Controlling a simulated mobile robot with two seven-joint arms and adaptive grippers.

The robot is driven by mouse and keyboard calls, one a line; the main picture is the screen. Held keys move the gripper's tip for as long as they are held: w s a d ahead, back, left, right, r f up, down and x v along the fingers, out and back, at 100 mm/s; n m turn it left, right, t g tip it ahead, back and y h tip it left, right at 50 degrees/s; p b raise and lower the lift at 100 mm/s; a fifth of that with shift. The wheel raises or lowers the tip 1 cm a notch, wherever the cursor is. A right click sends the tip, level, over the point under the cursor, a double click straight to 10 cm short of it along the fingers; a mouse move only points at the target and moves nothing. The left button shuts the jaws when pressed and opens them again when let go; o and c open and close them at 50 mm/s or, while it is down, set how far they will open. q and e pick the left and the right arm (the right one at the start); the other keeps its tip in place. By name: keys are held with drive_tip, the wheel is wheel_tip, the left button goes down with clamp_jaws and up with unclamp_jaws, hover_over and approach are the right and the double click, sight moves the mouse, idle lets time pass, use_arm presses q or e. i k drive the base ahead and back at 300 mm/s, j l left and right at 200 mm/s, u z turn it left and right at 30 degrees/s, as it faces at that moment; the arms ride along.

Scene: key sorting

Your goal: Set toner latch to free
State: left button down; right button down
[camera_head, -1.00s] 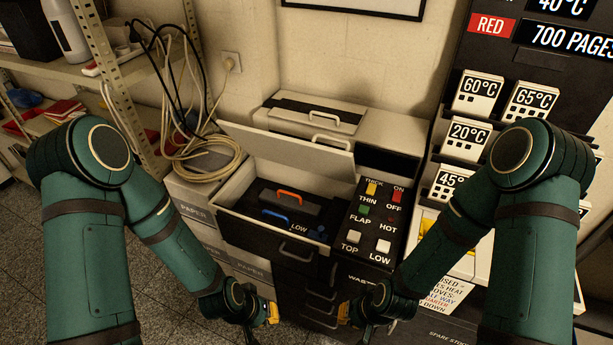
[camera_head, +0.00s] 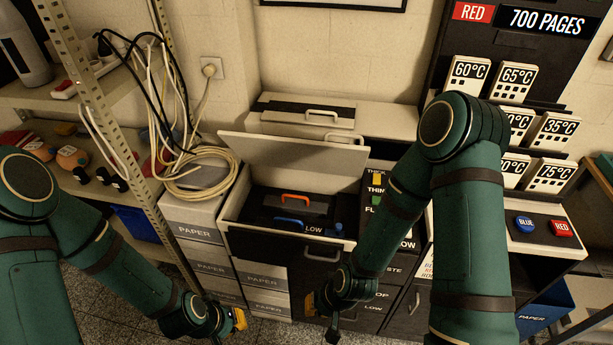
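The open machine bay (camera_head: 232,208) stands in the middle with its pale lid (camera_head: 290,155) raised. Inside lies a dark cartridge with an orange handle (camera_head: 295,199) and, in front of it, a blue handle (camera_head: 289,222) beside the word LOW. I cannot tell which part is the toner latch or how it is set. My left gripper (camera_head: 238,320) hangs low, left of and below the bay, apart from it. My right gripper (camera_head: 318,312) hangs below the bay's front. Both appear empty; finger openings are unclear.
Paper boxes (camera_head: 192,228) stand left of the machine, with coiled cables (camera_head: 200,178) on top. A metal shelf post (camera_head: 95,105) rises at left. My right arm partly covers the label panel (camera_head: 376,190). Blue (camera_head: 525,223) and red (camera_head: 562,228) buttons sit at right.

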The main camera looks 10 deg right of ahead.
sight(337, 232)
drive_tip(key=j, duration=0.5)
drive_tip(key=i+j, duration=0.15)
drive_tip(key=j, duration=0.3)
drive_tip(key=j+z, duration=0.3)
drive_tip(key=j, duration=0.6)
drive_tip(key=z, duration=0.95)
